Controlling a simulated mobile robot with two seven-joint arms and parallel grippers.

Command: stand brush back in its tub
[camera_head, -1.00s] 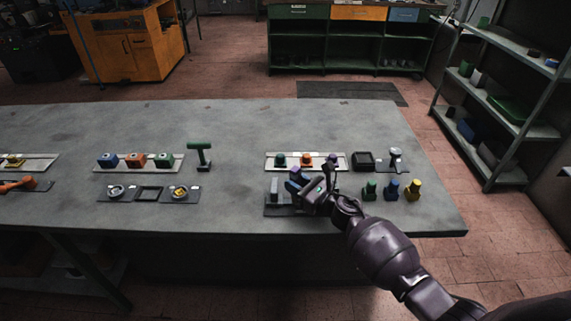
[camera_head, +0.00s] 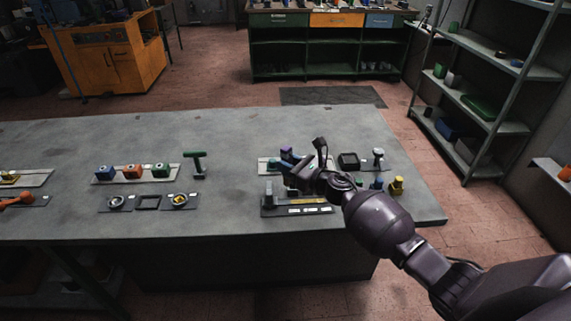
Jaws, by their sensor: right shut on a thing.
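My right gripper (camera_head: 297,166) reaches in from the right over the right part of the table. It is shut on a small blue and purple thing (camera_head: 287,155), probably the brush. The jaws and wrist hide much of it, so I cannot tell its tilt. The held thing appears raised above the trays. A black, square, open-looking holder (camera_head: 348,161) stands just right of the gripper; it may be the tub, and it looks empty. My left gripper is not in view.
A front tray (camera_head: 310,211) carries a grey block (camera_head: 268,190). A pale back tray (camera_head: 264,166) is mostly hidden. A grey peg (camera_head: 378,157) and a yellow peg (camera_head: 396,185) stand at right.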

